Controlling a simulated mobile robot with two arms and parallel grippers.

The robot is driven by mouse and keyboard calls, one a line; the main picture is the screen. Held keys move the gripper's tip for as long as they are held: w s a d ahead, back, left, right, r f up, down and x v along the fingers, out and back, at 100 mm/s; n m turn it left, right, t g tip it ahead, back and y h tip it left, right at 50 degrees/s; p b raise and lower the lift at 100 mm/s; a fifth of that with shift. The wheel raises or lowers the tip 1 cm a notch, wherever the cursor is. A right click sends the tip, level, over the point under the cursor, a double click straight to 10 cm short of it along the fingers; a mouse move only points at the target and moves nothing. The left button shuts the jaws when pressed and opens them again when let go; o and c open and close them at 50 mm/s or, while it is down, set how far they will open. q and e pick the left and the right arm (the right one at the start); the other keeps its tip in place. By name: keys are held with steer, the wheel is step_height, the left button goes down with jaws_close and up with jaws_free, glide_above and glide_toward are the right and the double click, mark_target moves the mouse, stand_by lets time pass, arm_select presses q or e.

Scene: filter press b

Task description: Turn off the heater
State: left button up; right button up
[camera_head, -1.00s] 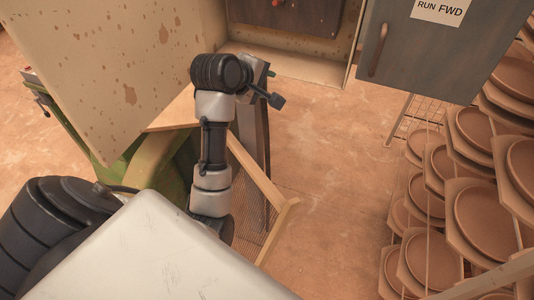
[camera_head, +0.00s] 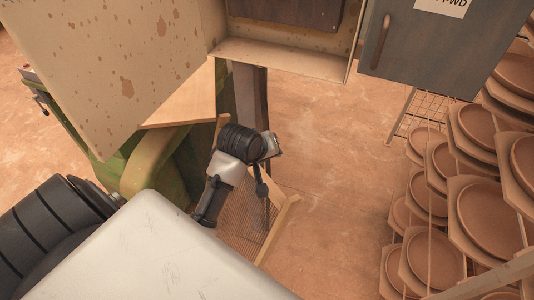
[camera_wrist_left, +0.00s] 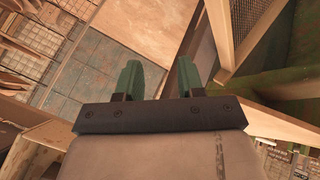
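No heater or heater switch can be told for sure in these views. A beige, rust-spotted cabinet (camera_head: 285,55) stands at the top of the head view with its large door (camera_head: 120,70) open to the left. The lower edge of a dark panel (camera_head: 285,10) shows inside it. My left arm's wrist is in the middle of the head view, below and in front of the cabinet opening, touching nothing that I can see. In the left wrist view my left gripper (camera_wrist_left: 158,76) has its two green fingers apart with nothing between them. My right gripper is out of view.
A grey cabinet door (camera_head: 430,45) with a handle and a cut-off label is at the upper right. Racks of round brown plates (camera_head: 490,210) fill the right side. A green machine (camera_head: 160,165) and a wooden mesh frame (camera_head: 270,225) are near my arm. Floor (camera_head: 335,170) is open in the middle.

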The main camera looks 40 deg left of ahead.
arm_select(q)
steer(key=shift+s+d+f+m, duration=0.2)
steer(key=shift+s+f+m, duration=0.15)
steer(key=shift+f, duration=0.3)
steer(key=shift+s+d+f+m, duration=0.25)
steer(key=shift+s+f, duration=0.1)
steer(key=shift+f, duration=0.25)
